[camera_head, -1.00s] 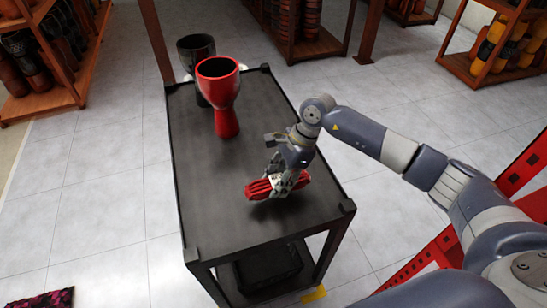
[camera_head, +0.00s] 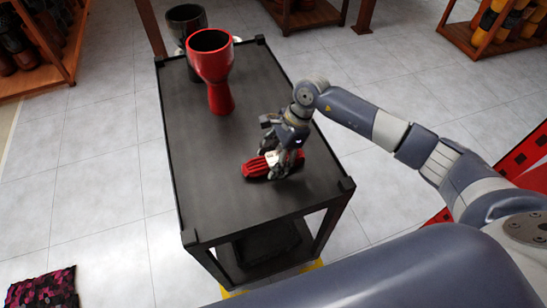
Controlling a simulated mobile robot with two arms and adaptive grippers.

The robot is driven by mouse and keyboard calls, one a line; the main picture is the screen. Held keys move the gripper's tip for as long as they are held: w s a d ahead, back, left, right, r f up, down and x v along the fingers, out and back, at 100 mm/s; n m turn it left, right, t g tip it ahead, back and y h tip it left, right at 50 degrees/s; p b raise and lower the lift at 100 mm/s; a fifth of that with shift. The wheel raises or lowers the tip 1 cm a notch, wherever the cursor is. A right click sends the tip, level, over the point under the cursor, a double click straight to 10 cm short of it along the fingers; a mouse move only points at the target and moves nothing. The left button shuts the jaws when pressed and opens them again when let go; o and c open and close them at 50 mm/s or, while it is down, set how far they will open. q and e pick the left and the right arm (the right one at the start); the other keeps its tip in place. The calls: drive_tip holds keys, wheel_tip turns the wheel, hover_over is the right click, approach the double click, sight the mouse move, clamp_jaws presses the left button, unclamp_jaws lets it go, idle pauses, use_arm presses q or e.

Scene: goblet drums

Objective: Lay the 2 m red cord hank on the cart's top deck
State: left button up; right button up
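The red cord hank (camera_head: 256,169) lies low over the front right part of the cart's black top deck (camera_head: 215,200), and seems to rest on it. A pale band or label shows at its middle. My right gripper (camera_head: 280,168) points down at the hank, with its fingers around the hank's middle. The fingers cover part of the hank, and I cannot tell whether they press on it or stand slightly apart. My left gripper is not in view.
A red goblet drum (camera_head: 212,70) stands on the deck's far part, with a dark goblet drum (camera_head: 185,22) behind it. The deck's front left is clear. Wooden shelves with drums (camera_head: 40,45) stand at the back. A dark pink patterned rug (camera_head: 42,289) lies at lower left.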

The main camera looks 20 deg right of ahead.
drive_tip(key=shift+w+d+r, duration=0.15)
drive_tip(key=shift+w+d, duration=0.05)
drive_tip(key=b+v, duration=0.2)
drive_tip(key=v, duration=0.4)
drive_tip(key=shift+s+r, duration=0.1)
drive_tip(key=shift+d+r, duration=0.15)
drive_tip(key=shift+r, duration=0.25)
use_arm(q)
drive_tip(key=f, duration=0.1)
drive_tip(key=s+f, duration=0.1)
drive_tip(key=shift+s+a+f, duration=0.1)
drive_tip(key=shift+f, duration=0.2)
